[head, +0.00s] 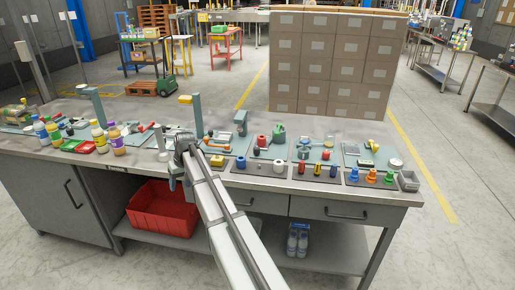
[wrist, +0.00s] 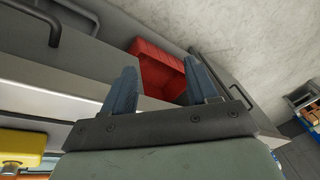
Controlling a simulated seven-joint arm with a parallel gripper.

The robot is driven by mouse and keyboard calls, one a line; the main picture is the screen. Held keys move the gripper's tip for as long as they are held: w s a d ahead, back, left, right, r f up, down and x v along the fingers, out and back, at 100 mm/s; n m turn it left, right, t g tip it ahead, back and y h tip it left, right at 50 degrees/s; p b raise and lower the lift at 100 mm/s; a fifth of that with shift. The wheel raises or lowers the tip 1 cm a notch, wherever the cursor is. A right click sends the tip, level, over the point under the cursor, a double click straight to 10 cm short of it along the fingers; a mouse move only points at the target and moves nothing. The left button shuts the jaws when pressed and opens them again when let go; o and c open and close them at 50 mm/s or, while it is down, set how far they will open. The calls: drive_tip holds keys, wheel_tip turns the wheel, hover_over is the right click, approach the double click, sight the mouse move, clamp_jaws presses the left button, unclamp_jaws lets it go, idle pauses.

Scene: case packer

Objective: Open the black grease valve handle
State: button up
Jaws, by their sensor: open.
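I cannot pick out the black grease valve handle for certain; the fittings on the workbench (head: 240,182) are too small in the head view, and my arm hides part of the bench. A row of small red, black, yellow and blue fittings (head: 317,169) sits on a dark plate near the front edge. My gripper (head: 173,172) is at the front edge of the bench, left of these fittings. In the wrist view my gripper (wrist: 162,65) has its two fingers apart with nothing between them, pointing down past the bench front.
A red bin (head: 160,212) stands on the shelf below the bench. Several bottles (head: 98,137) stand at the left. Grey-green posts (head: 197,118) rise from the bench, one near my gripper. Stacked cartons (head: 330,65) stand behind. A yellow block (wrist: 22,145) shows in the wrist view.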

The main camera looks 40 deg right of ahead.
wheel_tip(320, 180, up, 7)
drive_tip(key=w+d, duration=0.2)
drive_tip(key=w, duration=0.1)
drive_tip(key=t+h, duration=0.2)
approach(257, 148)
drive_tip(key=shift+t, duration=0.3)
drive_tip(key=x, duration=0.9)
drive_tip(key=shift+s+d+f, duration=0.1)
drive_tip(key=shift+f, duration=0.15)
drive_tip(key=c, duration=1)
drive_tip(key=shift+c, duration=0.2)
